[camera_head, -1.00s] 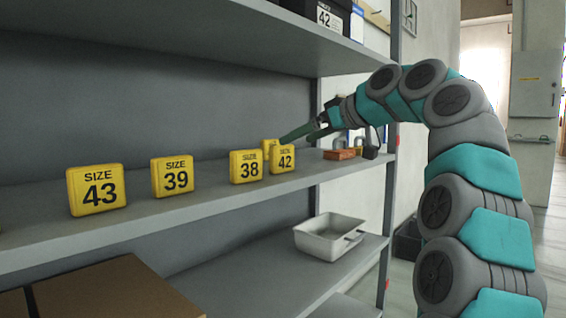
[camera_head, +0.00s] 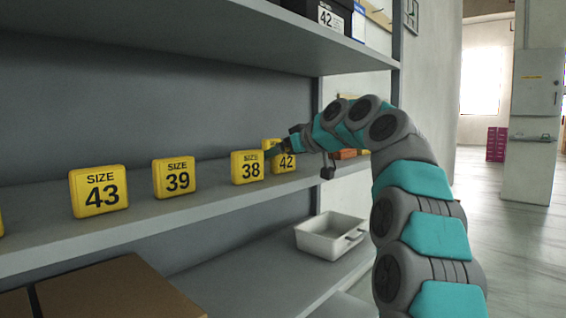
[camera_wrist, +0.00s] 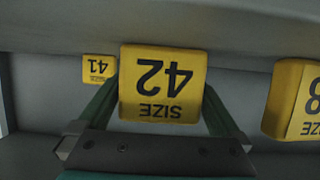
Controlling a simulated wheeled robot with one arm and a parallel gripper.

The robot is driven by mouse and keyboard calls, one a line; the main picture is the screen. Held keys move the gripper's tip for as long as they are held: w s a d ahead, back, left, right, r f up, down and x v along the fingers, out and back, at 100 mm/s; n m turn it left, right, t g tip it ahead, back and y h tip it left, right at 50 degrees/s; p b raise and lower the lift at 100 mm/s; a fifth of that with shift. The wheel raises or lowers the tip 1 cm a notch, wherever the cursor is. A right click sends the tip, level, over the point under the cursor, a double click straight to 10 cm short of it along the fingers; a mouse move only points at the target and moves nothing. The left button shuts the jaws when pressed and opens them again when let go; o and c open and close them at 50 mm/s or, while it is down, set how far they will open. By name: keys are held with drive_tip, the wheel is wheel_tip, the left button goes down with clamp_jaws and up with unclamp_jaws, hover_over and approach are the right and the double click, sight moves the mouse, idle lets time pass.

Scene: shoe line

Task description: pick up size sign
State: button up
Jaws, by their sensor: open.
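Several yellow size signs stand in a row on the middle shelf. In the wrist view the size 42 sign (camera_wrist: 161,85) appears upside down, between the two green fingers of my open gripper (camera_wrist: 160,108). Whether the fingers touch it I cannot tell. The size 38 sign (camera_head: 247,167) stands just left of it. A size 41 sign (camera_wrist: 99,69) stands behind it.
The size 39 sign (camera_head: 174,178) and size 43 sign (camera_head: 98,191) stand further left on the shelf (camera_head: 215,203). A brick-coloured block (camera_head: 346,154) is to the right. A grey metal tray (camera_head: 330,238) and a cardboard box (camera_head: 115,290) are below. Another shelf is above.

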drive_tip(key=c, duration=1.1)
drive_tip(key=shift+r, duration=0.15)
